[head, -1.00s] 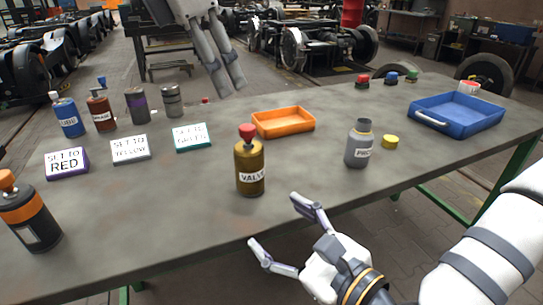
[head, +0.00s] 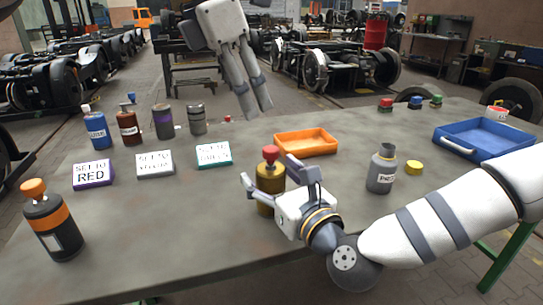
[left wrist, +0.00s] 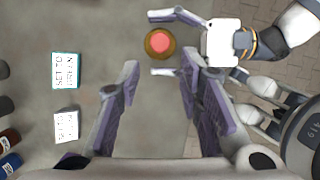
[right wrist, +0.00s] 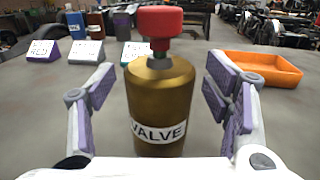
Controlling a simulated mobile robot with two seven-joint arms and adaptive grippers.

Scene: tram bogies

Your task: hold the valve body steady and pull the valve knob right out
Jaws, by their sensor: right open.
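The valve body (right wrist: 160,100) is a brass cylinder with a VALVE label, standing upright on the table. Its red valve knob (right wrist: 160,22) sits on top, on a short stem; in the head view the knob (head: 270,154) shows above my right gripper. My right gripper (head: 280,185) is open, its fingers on either side of the valve body with gaps in the right wrist view. My left gripper (head: 256,112) hangs above the table, behind the valve. In the left wrist view its fingers (left wrist: 158,85) are apart and empty, and the knob (left wrist: 160,42) shows beyond them.
An orange tray (head: 306,142) lies behind the valve. A grey bottle (head: 381,172) and a yellow cap (head: 414,167) stand to its right, a blue tray (head: 480,138) farther right. Signs, several bottles and an orange-topped container (head: 50,225) stand at left.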

